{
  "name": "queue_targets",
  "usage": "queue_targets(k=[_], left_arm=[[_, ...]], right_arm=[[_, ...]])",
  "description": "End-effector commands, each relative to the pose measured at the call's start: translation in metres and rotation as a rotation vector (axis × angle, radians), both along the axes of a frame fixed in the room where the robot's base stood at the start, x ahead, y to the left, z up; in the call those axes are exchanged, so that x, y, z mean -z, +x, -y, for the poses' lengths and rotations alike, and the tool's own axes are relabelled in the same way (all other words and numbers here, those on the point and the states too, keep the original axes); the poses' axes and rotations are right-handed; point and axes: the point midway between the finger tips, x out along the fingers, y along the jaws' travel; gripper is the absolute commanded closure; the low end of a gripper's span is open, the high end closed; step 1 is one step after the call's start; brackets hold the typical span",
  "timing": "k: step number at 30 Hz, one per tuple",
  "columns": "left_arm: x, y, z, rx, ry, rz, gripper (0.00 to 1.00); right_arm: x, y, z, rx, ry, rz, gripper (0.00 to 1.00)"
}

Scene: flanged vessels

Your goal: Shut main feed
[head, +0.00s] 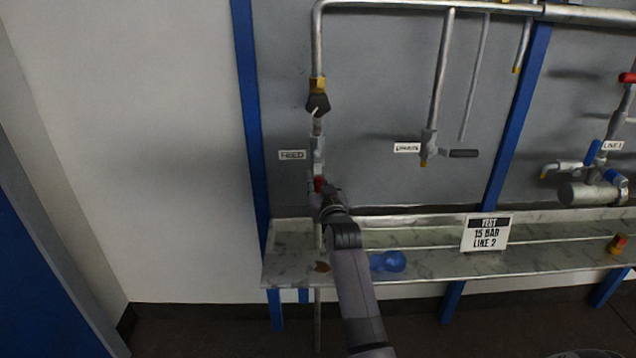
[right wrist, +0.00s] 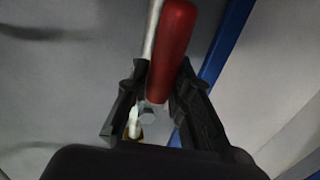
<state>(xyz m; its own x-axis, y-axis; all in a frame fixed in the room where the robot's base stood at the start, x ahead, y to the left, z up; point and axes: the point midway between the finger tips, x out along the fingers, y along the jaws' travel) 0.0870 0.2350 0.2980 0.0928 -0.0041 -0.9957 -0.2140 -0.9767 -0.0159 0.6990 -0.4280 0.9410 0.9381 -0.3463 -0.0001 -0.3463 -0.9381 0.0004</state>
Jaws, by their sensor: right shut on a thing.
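The main feed valve is on the vertical pipe beside the FEED label (head: 292,155) in the head view. Its red handle (head: 319,184) shows just beyond my right gripper (head: 325,198). In the right wrist view the red handle (right wrist: 171,50) runs up between the two black fingers of my right gripper (right wrist: 160,90), which is shut on it. The handle lies roughly along the grey pipe (right wrist: 152,30) in that view. The valve body is mostly hidden behind the handle and gripper. My left gripper is not in view.
A marble-look shelf (head: 430,266) runs below the pipes, with a blue object (head: 388,261) near my right arm. A DRAIN label (head: 406,147) and a blue-handled LINE 1 valve (head: 592,152) are to the right.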

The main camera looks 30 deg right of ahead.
Motion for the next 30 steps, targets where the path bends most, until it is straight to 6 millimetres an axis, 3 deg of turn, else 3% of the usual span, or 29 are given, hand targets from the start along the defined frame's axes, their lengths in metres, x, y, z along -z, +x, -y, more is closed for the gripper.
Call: queue_targets(k=[7,23,30], left_arm=[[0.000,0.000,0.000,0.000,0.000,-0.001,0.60],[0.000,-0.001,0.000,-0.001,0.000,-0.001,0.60],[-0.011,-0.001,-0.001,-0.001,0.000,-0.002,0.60]], right_arm=[[0.000,0.000,0.000,0.000,0.000,0.000,1.00],[0.000,0.000,0.000,0.000,-0.002,-0.002,1.00],[-0.002,-0.002,0.003,0.000,-0.049,-0.032,1.00]])
